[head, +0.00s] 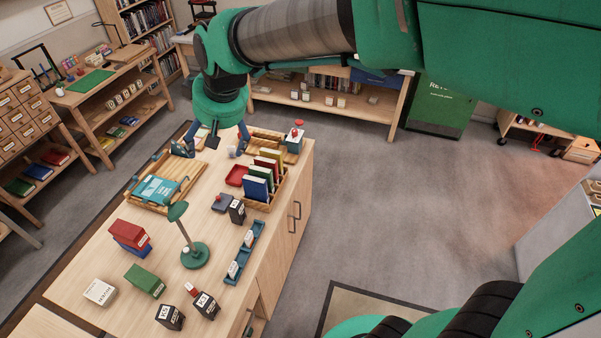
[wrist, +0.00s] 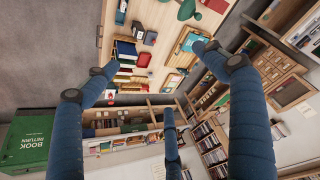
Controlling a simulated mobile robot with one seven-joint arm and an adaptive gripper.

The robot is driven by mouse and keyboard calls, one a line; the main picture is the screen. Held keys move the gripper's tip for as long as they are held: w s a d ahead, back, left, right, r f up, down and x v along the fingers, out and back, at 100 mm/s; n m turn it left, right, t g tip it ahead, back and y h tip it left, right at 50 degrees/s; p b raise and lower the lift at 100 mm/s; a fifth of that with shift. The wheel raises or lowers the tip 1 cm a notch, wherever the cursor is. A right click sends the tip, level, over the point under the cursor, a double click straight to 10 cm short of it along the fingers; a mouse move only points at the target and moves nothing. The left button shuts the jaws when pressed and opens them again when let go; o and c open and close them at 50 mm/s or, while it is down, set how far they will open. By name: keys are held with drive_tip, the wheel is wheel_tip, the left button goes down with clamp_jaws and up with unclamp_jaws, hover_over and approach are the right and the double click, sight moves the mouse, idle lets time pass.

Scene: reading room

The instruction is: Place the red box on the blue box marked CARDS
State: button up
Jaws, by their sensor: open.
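In the head view the red box (head: 129,234) lies on top of a blue box (head: 131,247) on the left part of the wooden table. Only a strip of the blue box shows below it. A pale label shows at their right end, but its wording is too small to read. In the wrist view a red shape, likely the red box (wrist: 216,5), is cut by the top edge. My gripper (head: 213,141) is open and empty above the far end of the table, well apart from both boxes. Its spread fingers also show in the wrist view (wrist: 155,65).
A green lamp (head: 195,250) stands right of the boxes. A green box (head: 145,281), a white box (head: 99,292) and dark boxes (head: 170,317) stand nearer. A teal book (head: 160,190) lies on a wooden tray. Upright books (head: 257,183) fill a rack at right.

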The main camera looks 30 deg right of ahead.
drive_tip(key=s+d+m, duration=0.1)
drive_tip(key=s+d, duration=0.5)
drive_tip(key=s, duration=0.6)
drive_tip(key=s+d+m+h, duration=0.1)
drive_tip(key=s+d, duration=0.5)
drive_tip(key=s, duration=0.7)
drive_tip(key=shift+d+r+m+t+h, duration=0.2)
drive_tip(key=shift+m+t+h, duration=0.1)
drive_tip(key=shift+m, duration=0.5)
wheel_tip(320, 180, down, 16)
drive_tip(key=b, duration=1.6)
drive_tip(key=shift+f, duration=0.2)
